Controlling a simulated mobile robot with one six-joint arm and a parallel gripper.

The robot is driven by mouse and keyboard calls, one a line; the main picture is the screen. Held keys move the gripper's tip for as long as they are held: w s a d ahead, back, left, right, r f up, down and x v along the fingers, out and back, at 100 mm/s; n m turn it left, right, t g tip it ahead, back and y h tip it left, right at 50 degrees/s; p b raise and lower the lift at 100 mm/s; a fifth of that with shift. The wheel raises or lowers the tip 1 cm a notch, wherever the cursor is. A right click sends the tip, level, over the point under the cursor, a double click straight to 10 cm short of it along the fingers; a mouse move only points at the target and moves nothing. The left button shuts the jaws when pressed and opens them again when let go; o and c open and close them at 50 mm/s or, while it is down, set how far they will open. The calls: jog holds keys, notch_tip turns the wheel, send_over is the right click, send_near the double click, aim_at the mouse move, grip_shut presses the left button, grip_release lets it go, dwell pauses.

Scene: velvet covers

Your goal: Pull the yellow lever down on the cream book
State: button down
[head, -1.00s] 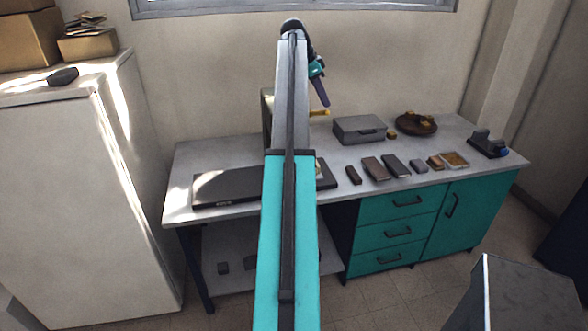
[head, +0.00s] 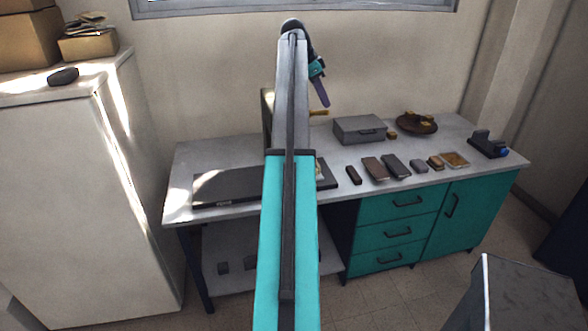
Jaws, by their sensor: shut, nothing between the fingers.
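An upright tan-edged thing (head: 267,108) shows as a narrow strip left of my arm. It may be the cream book, but my arm hides most of it.
A grey box (head: 360,129) and a round brown dish (head: 417,123) stand at the back right of the workbench (head: 235,152). Several small dark blocks lie in front. A dark flat board (head: 230,188) lies at left. A white cabinet (head: 60,190) stands far left.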

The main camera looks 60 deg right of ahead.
aim_at(324, 111)
jog(key=shift+f, duration=0.7)
jog(key=shift+s+a+f+b, duration=0.2)
jog(key=shift+f+b, duration=0.15)
jog(key=shift+f, duration=0.3)
jog(key=shift+s+a+f+b, duration=0.15)
jog(key=shift+f+b, duration=0.15)
jog(key=shift+f, duration=0.55)
jog(key=shift+s+a+f+b, duration=0.15)
jog(key=shift+f+b, duration=0.3)
jog(key=shift+f, duration=0.9)
